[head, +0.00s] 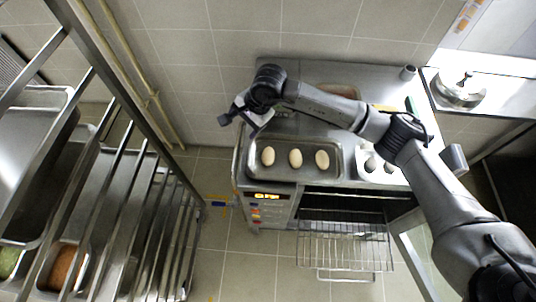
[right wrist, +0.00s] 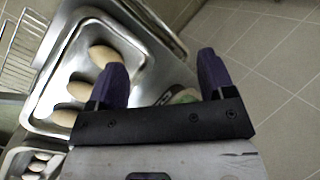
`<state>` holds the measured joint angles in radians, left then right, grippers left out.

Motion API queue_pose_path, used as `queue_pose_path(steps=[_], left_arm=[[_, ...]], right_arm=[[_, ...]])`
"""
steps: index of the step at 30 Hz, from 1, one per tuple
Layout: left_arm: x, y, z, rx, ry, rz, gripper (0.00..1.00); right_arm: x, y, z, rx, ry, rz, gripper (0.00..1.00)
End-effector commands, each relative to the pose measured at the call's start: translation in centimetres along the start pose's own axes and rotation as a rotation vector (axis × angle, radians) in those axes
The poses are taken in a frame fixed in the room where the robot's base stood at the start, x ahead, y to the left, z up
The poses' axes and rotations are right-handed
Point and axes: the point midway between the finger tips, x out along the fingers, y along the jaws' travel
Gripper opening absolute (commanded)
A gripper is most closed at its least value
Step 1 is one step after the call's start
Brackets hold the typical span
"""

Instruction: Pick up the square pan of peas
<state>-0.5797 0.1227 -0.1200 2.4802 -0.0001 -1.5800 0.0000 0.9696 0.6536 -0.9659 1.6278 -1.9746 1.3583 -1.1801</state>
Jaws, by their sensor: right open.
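Green contents that look like peas (head: 9,262) show in a pan on the rack at the lower left edge of the head view; most of that pan is cut off. My right gripper (head: 238,116) is open and empty, above the left back corner of the oven top, far from the rack. Its two dark fingers stand apart in the right wrist view (right wrist: 162,76). A small green item (right wrist: 184,97) shows between them, partly hidden by the gripper; I cannot tell what it is. My left gripper is not in view.
A metal tray with three bread rolls (head: 295,157) sits on the oven top beside my right gripper. The oven's wire rack (head: 345,245) sticks out in front. A tall metal rack (head: 150,195) with pans, one orange-brown inside (head: 66,266), fills the left. Tiled floor (head: 240,262) lies between.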

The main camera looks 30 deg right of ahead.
Motion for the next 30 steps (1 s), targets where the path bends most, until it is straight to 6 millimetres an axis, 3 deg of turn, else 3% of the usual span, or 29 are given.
queue_pose_path(steps=[3, 7, 13, 30], left_arm=[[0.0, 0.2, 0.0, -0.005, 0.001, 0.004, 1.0], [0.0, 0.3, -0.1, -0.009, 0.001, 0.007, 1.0], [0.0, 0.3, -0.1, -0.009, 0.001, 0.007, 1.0], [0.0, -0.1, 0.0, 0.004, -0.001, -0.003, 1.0]], right_arm=[[-0.4, 2.7, -2.0, -0.14, 0.116, 0.175, 0.76], [-1.1, 5.0, -3.1, -0.266, 0.156, 0.339, 0.76], [-1.3, 6.0, -3.5, -0.404, 0.141, 0.414, 0.76], [5.8, 8.7, -5.0, -0.424, 0.134, 0.413, 0.76]])
